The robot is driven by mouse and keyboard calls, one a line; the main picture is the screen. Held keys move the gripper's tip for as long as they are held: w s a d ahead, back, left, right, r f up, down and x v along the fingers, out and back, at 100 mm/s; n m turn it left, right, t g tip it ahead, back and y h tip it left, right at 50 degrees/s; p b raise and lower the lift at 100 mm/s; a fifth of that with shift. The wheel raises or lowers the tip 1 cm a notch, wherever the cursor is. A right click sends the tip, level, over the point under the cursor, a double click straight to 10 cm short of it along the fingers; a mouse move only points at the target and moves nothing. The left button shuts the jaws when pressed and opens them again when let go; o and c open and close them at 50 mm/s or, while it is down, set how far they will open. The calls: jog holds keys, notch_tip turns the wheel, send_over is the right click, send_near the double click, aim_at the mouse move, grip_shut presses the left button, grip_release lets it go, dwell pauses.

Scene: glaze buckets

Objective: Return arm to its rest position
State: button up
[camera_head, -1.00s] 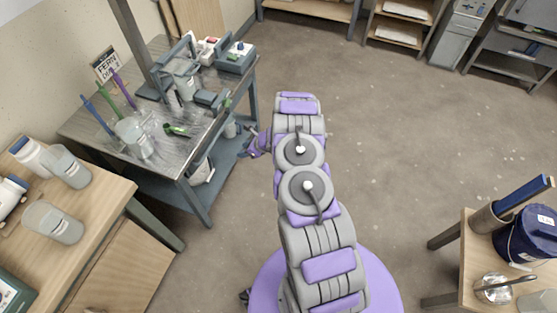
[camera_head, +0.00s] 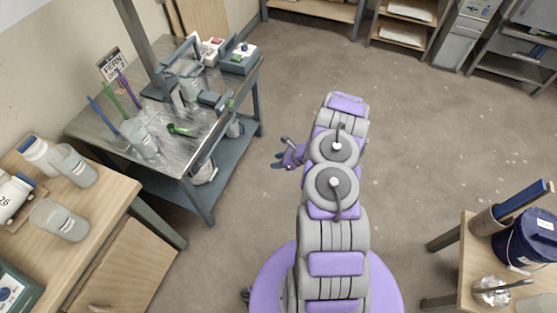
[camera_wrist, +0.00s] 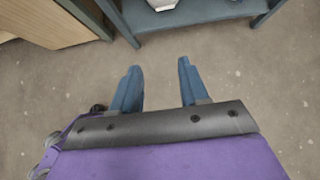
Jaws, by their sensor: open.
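My gripper (camera_head: 283,163) shows to the left of my purple and grey arm in the head view, over the floor and just right of the metal workbench. In the wrist view my gripper (camera_wrist: 159,82) has its two blue fingers spread apart, with only bare floor between them. It is open and empty. My arm stands up from my round purple base and bends at the joints, partly hiding the floor behind it.
The metal workbench (camera_head: 190,145) with jars, tools and a bucket on its lower shelf stands at left. A wooden cabinet (camera_head: 110,205) with jars is at lower left. A wooden table (camera_head: 452,240) with a blue bucket (camera_head: 527,238) is at lower right. The middle floor is clear.

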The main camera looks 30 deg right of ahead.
dwell(0.6)
jog(key=w+a+r+n+y, duration=0.2)
jog(key=w+a+r+n, duration=0.15)
jog(key=a+r, duration=0.45)
jog(key=s+a+r+n+g+y, duration=0.1)
jog(key=s+a+r+n+g, duration=0.15)
jog(key=a+r+n, duration=0.4)
jog(key=s+a+r+n+g, duration=0.1)
jog(key=s+a+r, duration=0.25)
jog(key=r, duration=0.65)
jog(key=s+a+r+n+g+y, duration=0.1)
jog(key=s+a+r+n+g, duration=0.1)
jog(key=a+r+n, duration=0.45)
jog(key=s+a+r+n+g+h, duration=0.3)
jog(key=s+r+n, duration=0.2)
jog(key=s+r, duration=0.8)
jog(key=s+d+r+n+h, duration=0.1)
jog(key=s+d+n+h, duration=0.2)
jog(key=s, duration=0.7)
jog(key=s+d+r+n+h, duration=0.1)
jog(key=s+d+n+h, duration=0.2)
jog(key=s, duration=0.7)
jog(key=shift+d+h, duration=0.3)
jog(key=shift+d, duration=0.6)
